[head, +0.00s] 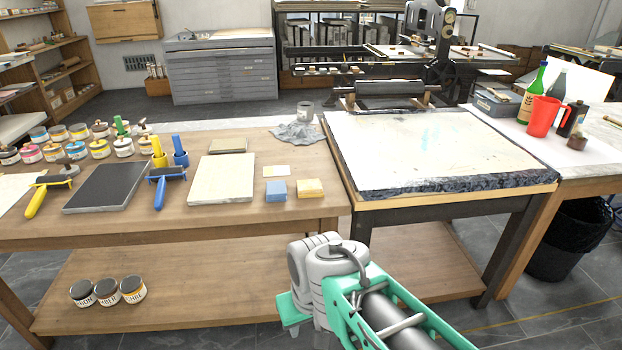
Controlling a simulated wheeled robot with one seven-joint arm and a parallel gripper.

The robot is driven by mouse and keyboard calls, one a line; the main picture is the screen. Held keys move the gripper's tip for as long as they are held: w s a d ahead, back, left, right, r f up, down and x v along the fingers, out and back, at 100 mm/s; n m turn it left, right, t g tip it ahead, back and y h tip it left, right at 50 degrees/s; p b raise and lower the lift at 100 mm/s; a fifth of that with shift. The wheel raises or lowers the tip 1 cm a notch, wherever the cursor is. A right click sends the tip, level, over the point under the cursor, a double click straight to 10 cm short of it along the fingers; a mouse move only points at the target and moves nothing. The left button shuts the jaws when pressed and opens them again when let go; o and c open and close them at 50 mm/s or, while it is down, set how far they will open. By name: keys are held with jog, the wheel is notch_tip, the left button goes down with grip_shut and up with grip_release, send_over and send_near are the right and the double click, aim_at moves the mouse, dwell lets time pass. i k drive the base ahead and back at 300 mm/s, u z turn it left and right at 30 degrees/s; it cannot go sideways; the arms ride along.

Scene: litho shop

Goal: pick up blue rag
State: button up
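The blue rag (276,191) is a small folded square. It lies flat on the wooden table (130,230) near its front edge, right of a pale flat slab. A folded yellow-orange rag (311,188) lies just to its right, with a small gap between them. Nothing covers the blue rag. My arm shows at the bottom centre and right, in front of the tables and below the blue rag, apart from it. My gripper's fingers cannot be made out in the head view.
A pale slab (222,179), a dark slab (110,187) and rollers (165,175) lie to the left. A crumpled grey cloth (297,132) lies behind. A raised press bed (430,150) adjoins the table's right side. Several ink jars (76,150) stand at left.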

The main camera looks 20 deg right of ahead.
aim_at(276, 190)
jog(key=z, duration=0.2)
jog(key=i, duration=0.8)
jog(key=u, duration=0.8)
jog(key=i, duration=0.55)
jog(key=u, duration=0.5)
